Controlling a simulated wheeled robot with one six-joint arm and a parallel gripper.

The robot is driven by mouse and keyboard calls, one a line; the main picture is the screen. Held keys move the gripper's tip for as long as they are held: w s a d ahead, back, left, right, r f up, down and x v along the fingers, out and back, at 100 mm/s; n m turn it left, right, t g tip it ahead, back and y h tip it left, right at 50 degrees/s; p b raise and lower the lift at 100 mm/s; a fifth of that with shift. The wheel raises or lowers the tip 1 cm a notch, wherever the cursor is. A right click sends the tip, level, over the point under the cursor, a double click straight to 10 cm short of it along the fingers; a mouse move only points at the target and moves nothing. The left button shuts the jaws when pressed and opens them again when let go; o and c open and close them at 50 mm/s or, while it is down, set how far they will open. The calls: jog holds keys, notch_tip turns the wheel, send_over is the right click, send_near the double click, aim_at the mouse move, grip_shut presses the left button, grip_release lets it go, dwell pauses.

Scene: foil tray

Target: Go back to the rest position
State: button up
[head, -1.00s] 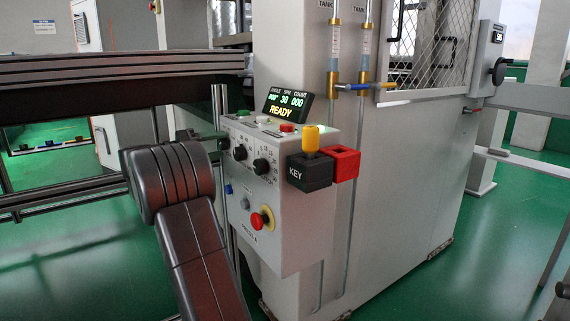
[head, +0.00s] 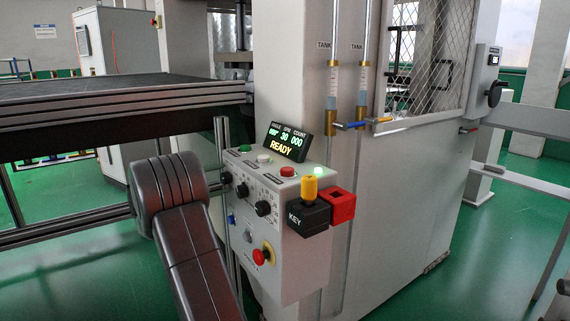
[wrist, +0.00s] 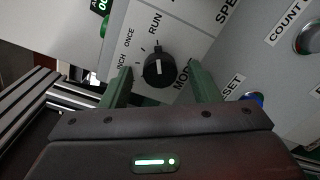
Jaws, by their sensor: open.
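My gripper (wrist: 160,72) is open in the wrist view, with a green finger on each side of the picture's middle. The black MODE knob (wrist: 159,70) shows between the fingers, with gaps on both sides. It stands on the white control panel, with INCH, ONCE and RUN printed around it. I cannot tell how far the fingertips are from the panel. In the head view my dark arm bends down in front of the left side of the control box (head: 312,262). There the gripper is mostly hidden behind the arm.
A display (head: 286,141) reading READY tops the box. A black KEY block (head: 308,217) with a yellow piece and a red block (head: 341,204) jut out at its right. A red stop button (head: 260,257) sits low. A conveyor (head: 120,91) runs left.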

jog(key=n+p, duration=0.4)
jog(key=n, duration=0.2)
jog(key=shift+r+p, duration=0.2)
jog(key=shift+p, duration=0.1)
jog(key=shift+f+n+p, duration=0.2)
jog(key=shift+n+p, duration=0.5)
jog(key=shift+n, duration=0.8)
jog(key=shift+f, duration=0.1)
